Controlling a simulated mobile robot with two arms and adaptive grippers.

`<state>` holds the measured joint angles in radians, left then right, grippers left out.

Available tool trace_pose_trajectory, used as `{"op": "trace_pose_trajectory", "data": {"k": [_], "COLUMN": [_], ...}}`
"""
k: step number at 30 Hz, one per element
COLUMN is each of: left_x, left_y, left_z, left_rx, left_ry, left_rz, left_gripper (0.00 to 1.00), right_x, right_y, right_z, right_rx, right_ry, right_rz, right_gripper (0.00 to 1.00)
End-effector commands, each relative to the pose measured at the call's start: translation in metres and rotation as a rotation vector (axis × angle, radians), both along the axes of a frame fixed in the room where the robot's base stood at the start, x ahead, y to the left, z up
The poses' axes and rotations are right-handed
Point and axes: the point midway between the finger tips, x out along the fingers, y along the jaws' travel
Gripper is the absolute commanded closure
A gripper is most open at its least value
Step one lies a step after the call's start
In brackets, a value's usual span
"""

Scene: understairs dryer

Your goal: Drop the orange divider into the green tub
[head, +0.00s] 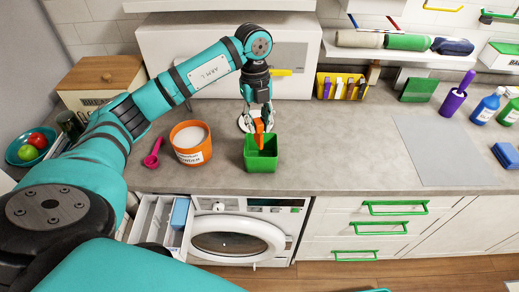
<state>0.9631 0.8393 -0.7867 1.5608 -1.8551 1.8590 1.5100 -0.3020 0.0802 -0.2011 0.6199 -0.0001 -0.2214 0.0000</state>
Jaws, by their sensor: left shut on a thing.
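My left gripper (260,117) comes down over the counter and is shut on the orange divider (259,133). The divider hangs upright below the fingers, at the green tub (262,163). Its lower end seems to be at the tub's opening; I cannot tell how far inside it is. The green tub stands on the counter near the front edge, open at the top. My right gripper is not in view.
An orange powder container (191,143) stands just left of the tub, with a magenta scoop (153,155) beside it. The open dryer drawer (160,222) is below the counter. A grey mat (440,150) lies right; the counter between is clear.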

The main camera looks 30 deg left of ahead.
Motion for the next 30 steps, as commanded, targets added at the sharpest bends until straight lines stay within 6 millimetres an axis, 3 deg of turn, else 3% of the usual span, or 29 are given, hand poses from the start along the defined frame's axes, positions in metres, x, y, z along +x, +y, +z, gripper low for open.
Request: {"op": "trace_pose_trajectory", "data": {"k": [3, 7, 14, 24, 30], "left_x": [0.002, 0.004, 0.004, 0.004, 0.004], "left_y": [0.009, 0.013, 0.014, 0.014, 0.014], "left_z": [0.001, -0.001, -0.014, -0.054, -0.061], "left_rx": [0.001, 0.0, 0.001, 0.001, 0.001], "left_ry": [0.002, 0.001, 0.001, 0.0, -0.001], "left_rz": [0.22, 0.341, 0.371, 0.368, 0.367], "left_gripper": [1.0, 1.0, 1.0, 1.0, 1.0], "right_x": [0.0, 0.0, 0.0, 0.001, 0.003], "right_y": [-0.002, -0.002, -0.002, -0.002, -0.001], "right_z": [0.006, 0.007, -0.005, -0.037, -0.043], "right_rx": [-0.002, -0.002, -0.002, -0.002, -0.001], "right_ry": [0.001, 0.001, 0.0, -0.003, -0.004], "right_rz": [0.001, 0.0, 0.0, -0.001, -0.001], "right_gripper": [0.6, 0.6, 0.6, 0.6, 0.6]}}
